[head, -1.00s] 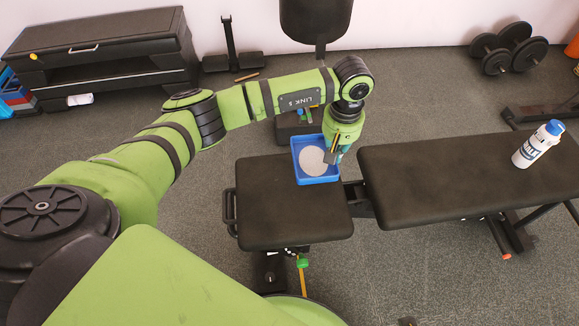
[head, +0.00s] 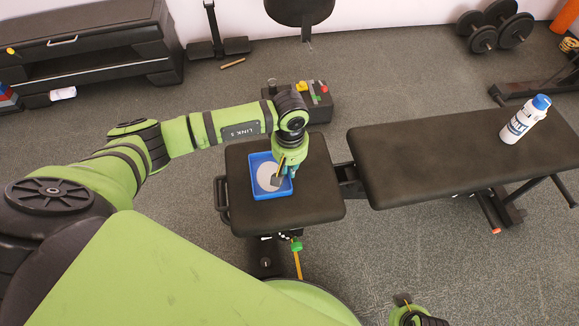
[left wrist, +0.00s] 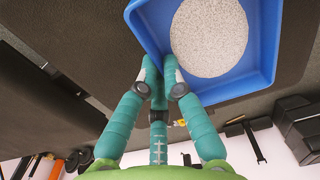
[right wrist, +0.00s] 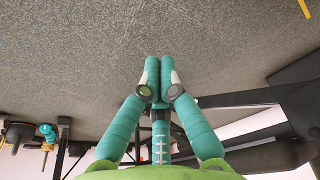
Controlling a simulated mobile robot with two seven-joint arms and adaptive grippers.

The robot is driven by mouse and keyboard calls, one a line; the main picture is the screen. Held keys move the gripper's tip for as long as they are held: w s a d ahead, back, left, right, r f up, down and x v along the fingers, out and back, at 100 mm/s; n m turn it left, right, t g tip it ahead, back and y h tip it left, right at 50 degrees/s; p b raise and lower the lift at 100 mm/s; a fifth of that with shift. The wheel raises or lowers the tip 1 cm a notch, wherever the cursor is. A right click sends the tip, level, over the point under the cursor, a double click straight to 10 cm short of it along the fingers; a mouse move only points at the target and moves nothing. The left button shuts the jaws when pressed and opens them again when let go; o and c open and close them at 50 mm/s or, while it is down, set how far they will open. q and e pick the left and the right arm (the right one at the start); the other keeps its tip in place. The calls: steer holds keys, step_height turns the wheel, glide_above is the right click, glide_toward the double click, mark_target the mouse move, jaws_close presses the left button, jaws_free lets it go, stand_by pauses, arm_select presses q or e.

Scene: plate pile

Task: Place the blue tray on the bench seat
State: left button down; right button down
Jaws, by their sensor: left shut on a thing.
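A pale speckled round disc (head: 266,173) lies in the tray.
The long bench pad (head: 440,165) lies to the right, past a gap, with a white bottle with a blue cap (head: 524,120) on it. A dark box with coloured items (head: 312,100) stands behind the seat. Dumbbells (head: 493,27) and a black cabinet (head: 90,50) are farther back.

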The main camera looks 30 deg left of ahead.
arm_select(q)
steer(key=shift+f, duration=0.1)
steer(key=c, duration=1.4)
jaws_free()
arm_select(e)
steer(key=shift+w+r, duration=0.2)
steer(key=shift+r, duration=0.15)
